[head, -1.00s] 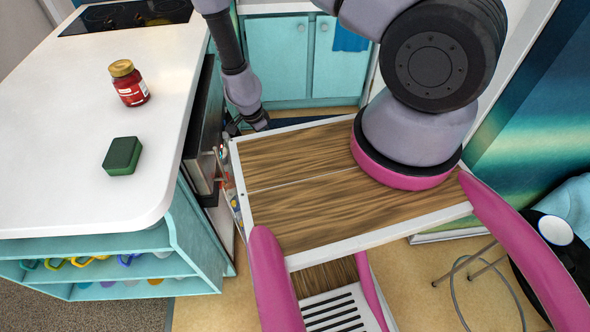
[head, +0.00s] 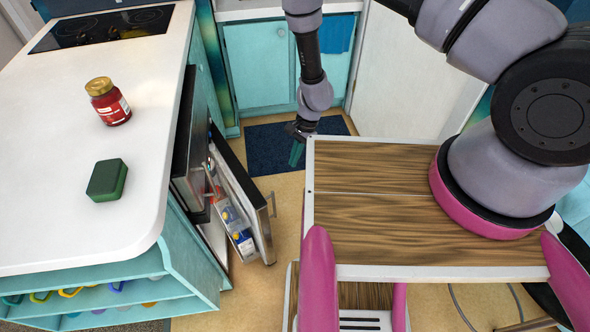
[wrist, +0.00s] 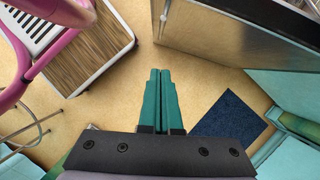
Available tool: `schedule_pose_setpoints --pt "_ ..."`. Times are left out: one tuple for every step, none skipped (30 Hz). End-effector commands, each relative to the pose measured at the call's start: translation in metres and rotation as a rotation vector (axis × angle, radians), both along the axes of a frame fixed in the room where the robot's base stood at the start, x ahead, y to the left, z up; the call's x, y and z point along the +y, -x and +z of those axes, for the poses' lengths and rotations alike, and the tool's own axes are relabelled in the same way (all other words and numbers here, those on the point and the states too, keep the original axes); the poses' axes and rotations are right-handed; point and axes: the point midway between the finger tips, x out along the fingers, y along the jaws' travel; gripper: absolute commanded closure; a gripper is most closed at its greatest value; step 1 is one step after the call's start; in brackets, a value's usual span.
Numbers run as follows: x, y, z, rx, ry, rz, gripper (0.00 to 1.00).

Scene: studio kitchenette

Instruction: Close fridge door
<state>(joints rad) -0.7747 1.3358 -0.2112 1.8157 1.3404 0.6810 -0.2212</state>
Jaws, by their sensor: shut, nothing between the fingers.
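The fridge door (head: 247,210) stands open under the left counter in the head view. Its inner shelves hold bottles and jars, and a bar handle shows on its outer side. In the wrist view the door's outer face (wrist: 215,38) fills the top middle to right. My gripper (head: 296,156) is shut and empty, pointing down over the floor to the right of the door and apart from it. In the wrist view its green fingers (wrist: 160,76) are together, just below the door's edge in the picture.
A white counter (head: 120,190) at left carries a red jar (head: 108,102) and a green sponge (head: 107,180). A dark blue mat (head: 266,147) lies before the teal cabinets (head: 257,62). Open floor lies between the door and my wooden-topped base.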

Motion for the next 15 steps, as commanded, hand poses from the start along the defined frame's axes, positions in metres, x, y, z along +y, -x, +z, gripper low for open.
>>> schedule_pose_setpoints --pt "0.001 0.004 -0.008 0.002 0.002 0.002 1.0" --pt "0.002 0.005 -0.013 0.002 0.002 0.002 1.0" --pt "0.004 0.007 -0.02 0.001 0.002 0.002 1.0" --pt "0.006 0.009 -0.027 0.002 0.004 0.003 1.0" --pt "0.008 0.011 -0.032 0.002 0.003 0.002 1.0" --pt "0.009 0.013 -0.041 0.002 0.004 0.002 1.0" --pt "0.011 0.015 -0.047 0.002 0.003 0.001 1.0" --pt "0.013 0.017 -0.054 0.002 0.003 0.001 1.0" --pt "0.015 0.019 -0.061 0.002 0.003 0.001 1.0" --pt "0.017 0.021 -0.067 0.002 0.003 0.002 1.0" --pt "0.018 0.022 -0.073 0.002 0.003 0.002 1.0" --pt "0.02 0.025 -0.081 0.001 0.003 0.0 1.0" --pt "0.022 0.026 -0.085 0.001 0.003 0.001 1.0" --pt "0.027 0.03 -0.085 0.001 0.001 0.003 1.0" --pt "0.032 0.035 -0.083 -0.001 0.001 0.002 1.0"
